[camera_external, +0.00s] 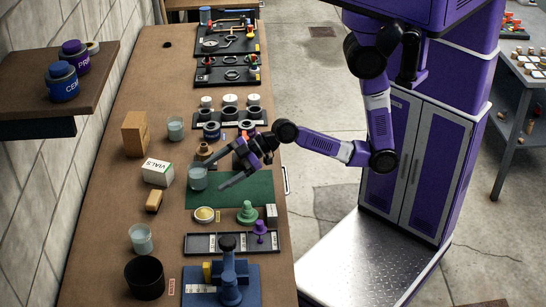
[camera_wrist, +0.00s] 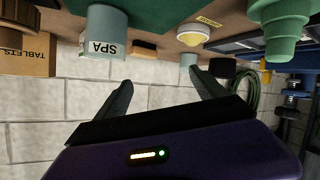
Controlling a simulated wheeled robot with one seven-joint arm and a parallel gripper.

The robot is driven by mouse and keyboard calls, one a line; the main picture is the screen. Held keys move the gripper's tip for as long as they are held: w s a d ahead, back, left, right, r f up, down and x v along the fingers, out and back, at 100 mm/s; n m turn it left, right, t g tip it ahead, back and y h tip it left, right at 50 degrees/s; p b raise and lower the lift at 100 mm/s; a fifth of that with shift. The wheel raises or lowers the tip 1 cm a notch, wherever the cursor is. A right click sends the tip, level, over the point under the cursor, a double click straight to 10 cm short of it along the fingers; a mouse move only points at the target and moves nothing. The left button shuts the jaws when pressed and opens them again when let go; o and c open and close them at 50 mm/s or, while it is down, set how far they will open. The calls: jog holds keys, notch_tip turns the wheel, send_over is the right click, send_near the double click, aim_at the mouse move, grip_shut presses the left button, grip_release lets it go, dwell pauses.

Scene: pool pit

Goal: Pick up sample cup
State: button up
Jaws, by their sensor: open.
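Several translucent grey-green cups stand on the bench. One (camera_external: 198,177) is at the left edge of the green mat, closest to my gripper; in the wrist view this cup (camera_wrist: 106,22) appears upside down with a label reading "SPA", the rest hidden. A second cup (camera_external: 176,128) stands farther back, and a third (camera_external: 141,238) stands toward the near end. I cannot read "sample" on any of them. My gripper (camera_external: 219,174) is open and empty, just right of the closest cup with its fingers pointing at it. In the wrist view, bare wall shows between its fingers (camera_wrist: 158,92).
A white VIALS box (camera_external: 158,172) and a cardboard box (camera_external: 136,133) stand behind the closest cup. A brass piece (camera_external: 204,151), a yellow dish (camera_external: 204,214) and a green knobbed piece (camera_external: 247,213) stand around the mat. The green mat (camera_external: 258,190) is mostly clear.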

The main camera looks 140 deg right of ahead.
aim_at(197, 168)
jog(key=s+d+m+b, duration=0.1)
jog(key=s+d, duration=0.1)
jog(key=s+d+m+b, duration=0.1)
jog(key=s+d, duration=0.1)
jog(key=d, duration=0.1)
jog(key=s+d+f+m+b, duration=0.1)
jog(key=s+d, duration=0.1)
jog(key=shift+s+d+y, duration=0.15)
jog(key=shift+d+y, duration=0.15)
jog(key=shift+d, duration=0.1)
jog(key=shift+p+x, duration=0.5)
jog(key=shift+x, duration=3.25)
jog(key=shift+r, duration=0.15)
jog(key=c, duration=1.6)
